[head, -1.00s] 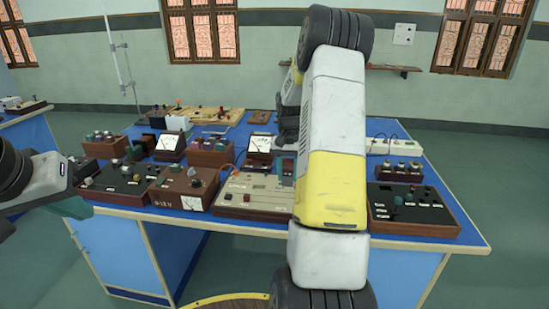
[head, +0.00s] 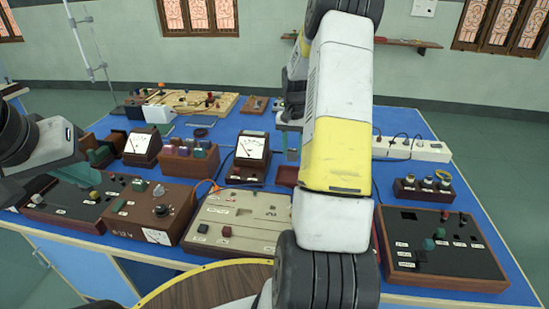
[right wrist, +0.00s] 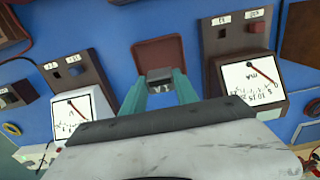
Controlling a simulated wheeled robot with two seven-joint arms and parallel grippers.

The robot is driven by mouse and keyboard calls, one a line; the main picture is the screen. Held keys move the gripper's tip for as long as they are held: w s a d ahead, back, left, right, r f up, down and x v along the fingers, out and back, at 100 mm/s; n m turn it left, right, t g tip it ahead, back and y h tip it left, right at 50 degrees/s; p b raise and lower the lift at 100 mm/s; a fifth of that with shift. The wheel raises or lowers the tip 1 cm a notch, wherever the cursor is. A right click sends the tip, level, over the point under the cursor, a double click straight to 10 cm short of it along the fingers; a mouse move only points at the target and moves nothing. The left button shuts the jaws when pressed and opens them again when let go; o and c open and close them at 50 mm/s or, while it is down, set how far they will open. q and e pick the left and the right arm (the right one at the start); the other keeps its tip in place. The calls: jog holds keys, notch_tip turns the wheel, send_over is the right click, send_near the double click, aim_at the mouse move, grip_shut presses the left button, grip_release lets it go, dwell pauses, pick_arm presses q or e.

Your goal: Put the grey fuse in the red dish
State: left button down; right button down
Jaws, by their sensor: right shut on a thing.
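The grey fuse (right wrist: 160,75) sits between the teal fingertips of my right gripper (right wrist: 160,84) in the right wrist view, and the jaws are shut on it. The red dish (right wrist: 158,49) lies on the blue bench just beyond the fingertips in that view. The fuse overlaps the dish's near edge in the picture; I cannot tell its height above it. In the head view the red dish (head: 286,176) shows only partly beside my right arm, which hides much around it. My left gripper (head: 88,156) is at the left edge, its jaws unclear.
Two meters stand on either side of the dish in the right wrist view, one left (right wrist: 75,108) and one right (right wrist: 252,80). In the head view a beige panel box (head: 238,220) is in front, and a black panel box (head: 440,245) is at right.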

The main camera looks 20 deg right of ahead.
notch_tip(320, 180, down, 8)
jog(key=shift+f, duration=0.1)
dwell(0.4)
jog(key=c, duration=0.9)
grip_release()
jog(key=shift+f, duration=0.1)
jog(key=shift+c, duration=0.2)
